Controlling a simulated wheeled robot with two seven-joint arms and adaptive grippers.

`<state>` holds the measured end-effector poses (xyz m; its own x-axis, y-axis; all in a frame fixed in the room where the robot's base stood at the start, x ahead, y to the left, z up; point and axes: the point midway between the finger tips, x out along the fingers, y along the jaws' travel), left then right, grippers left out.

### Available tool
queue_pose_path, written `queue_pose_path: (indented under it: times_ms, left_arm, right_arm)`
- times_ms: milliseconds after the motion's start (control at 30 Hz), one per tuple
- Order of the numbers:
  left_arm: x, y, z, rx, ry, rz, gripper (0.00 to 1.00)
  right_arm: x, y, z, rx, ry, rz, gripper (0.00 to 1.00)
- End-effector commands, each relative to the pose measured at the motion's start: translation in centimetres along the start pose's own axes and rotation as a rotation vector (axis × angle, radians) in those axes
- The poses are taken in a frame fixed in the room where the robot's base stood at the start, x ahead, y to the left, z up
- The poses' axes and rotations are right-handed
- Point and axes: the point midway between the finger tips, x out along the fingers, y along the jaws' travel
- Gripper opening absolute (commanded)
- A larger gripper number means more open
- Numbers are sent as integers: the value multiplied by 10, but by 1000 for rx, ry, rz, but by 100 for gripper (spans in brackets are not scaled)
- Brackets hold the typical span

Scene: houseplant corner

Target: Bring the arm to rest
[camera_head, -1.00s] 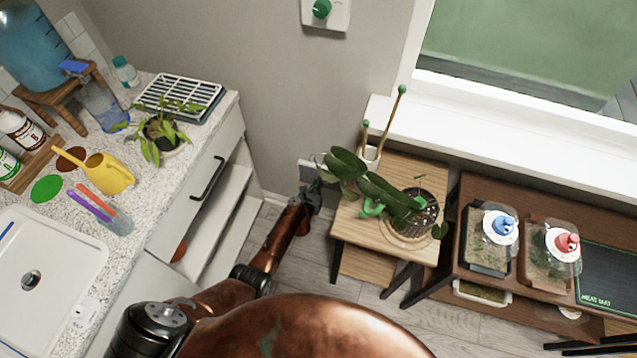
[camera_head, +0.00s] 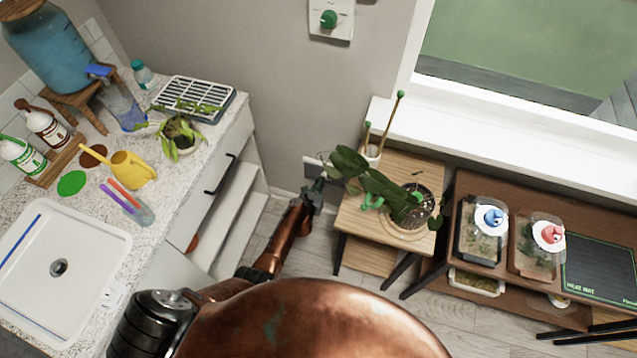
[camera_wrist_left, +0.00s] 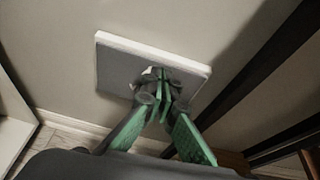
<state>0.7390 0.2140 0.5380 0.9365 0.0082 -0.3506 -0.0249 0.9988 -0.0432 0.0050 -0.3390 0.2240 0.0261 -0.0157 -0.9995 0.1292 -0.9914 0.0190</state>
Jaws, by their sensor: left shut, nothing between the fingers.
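My left gripper (camera_head: 314,190) is shut and empty. In the head view it is in the gap between the counter cabinet and the small wooden plant table, at the end of my copper-coloured arm. In the left wrist view its green-padded fingers (camera_wrist_left: 161,98) meet in front of a grey wall panel with a white edge (camera_wrist_left: 115,62). I cannot tell whether the fingertips touch the panel. My right gripper is in neither view.
The plant table (camera_head: 352,225) bears a leafy potted plant (camera_head: 375,182) close to the right of my gripper. The counter (camera_head: 190,185) stands left, with a yellow watering can (camera_head: 132,170) and a sink (camera_head: 60,268). A brown shelf (camera_head: 500,188) holds two lidded boxes.

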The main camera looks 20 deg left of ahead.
Motion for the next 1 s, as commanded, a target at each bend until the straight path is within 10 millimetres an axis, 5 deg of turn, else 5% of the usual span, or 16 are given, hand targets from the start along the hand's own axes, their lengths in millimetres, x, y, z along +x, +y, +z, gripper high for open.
queue_pose_path:
  times_ms: [33, 300, 733, 867, 1000]
  left_arm:
    - [-7, 0, 14, -1, -3, 0, 0]
    - [-24, -1, 34, -1, 0, 2, 0]
    - [-29, 1, 35, 5, 4, 4, 0]
    - [-41, 7, 6, 118, 39, -5, 0]
    - [-75, 24, -67, 443, 127, -51, 0]
  right_arm:
    - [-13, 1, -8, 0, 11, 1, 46]
    - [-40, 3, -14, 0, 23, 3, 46]
    - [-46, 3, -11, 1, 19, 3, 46]
    - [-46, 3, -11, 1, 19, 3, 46]
    - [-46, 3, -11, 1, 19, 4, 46]
